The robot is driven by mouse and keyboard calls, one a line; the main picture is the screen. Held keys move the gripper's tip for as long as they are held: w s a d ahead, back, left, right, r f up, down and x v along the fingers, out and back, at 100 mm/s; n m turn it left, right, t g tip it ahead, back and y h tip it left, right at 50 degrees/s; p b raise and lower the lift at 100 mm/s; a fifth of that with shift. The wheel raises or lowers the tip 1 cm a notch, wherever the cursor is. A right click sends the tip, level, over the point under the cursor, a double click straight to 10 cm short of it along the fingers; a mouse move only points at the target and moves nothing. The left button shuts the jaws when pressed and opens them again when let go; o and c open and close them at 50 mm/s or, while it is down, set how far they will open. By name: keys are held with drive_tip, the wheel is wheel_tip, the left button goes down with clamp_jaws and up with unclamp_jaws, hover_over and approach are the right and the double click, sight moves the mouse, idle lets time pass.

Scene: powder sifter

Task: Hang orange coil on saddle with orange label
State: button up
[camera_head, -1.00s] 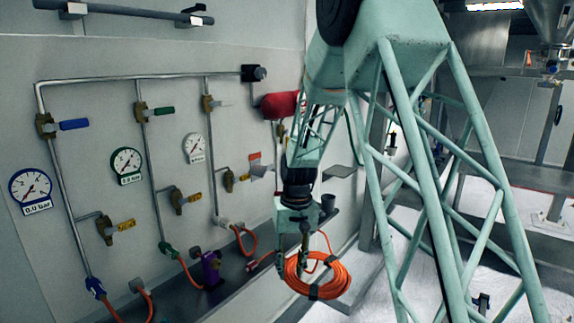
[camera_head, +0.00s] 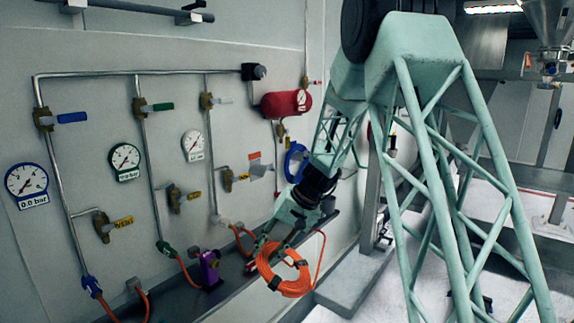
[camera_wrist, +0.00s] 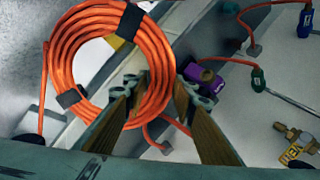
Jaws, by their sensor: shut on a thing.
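The orange coil (camera_head: 291,290) is a bundled loop of hose with black straps. It hangs from my gripper (camera_head: 277,240) in front of the wall bench, tilted in the head view. In the wrist view, my gripper (camera_wrist: 160,88) is shut on one side of the coil (camera_wrist: 63,58), with the strand passing between the fingers. An orange label (camera_head: 254,156) is on the wall, with a grey saddle (camera_head: 262,171) just below it, empty as far as I can see. The coil is below the saddle and apart from it.
A blue coil (camera_head: 290,160) hangs to the right of the orange label, partly behind my arm. A red cylinder (camera_head: 287,103) is above. Gauges, pipes and yellow-tagged valves cover the wall to the left. A purple fitting (camera_head: 209,266) stands on the bench ledge (camera_head: 232,281).

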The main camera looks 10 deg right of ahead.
drive_tip(key=w+r+m+t+y+b, duration=0.25)
drive_tip(key=w+r+t+y, duration=0.4)
drive_tip(key=w, duration=0.85)
drive_tip(key=w+d+r+m+t+h+b, duration=0.1)
drive_tip(key=w+d+r+m+t+b, duration=0.2)
drive_tip(key=w+d+r, duration=1)
wheel_tip(320, 180, up, 2)
drive_tip(key=shift+w+d+r+t, duration=0.15)
drive_tip(key=shift+d+t, duration=0.4)
drive_tip(key=shift+t, duration=0.5)
drive_tip(key=shift+w+a, duration=0.25)
drive_tip(key=shift+w, duration=0.05)
drive_tip(key=p+x, duration=0.6)
drive_tip(key=shift+f, duration=0.3)
drive_tip(key=shift+w+a+r, duration=0.1)
drive_tip(key=shift+w+a, duration=0.05)
drive_tip(key=shift+w, duration=0.05)
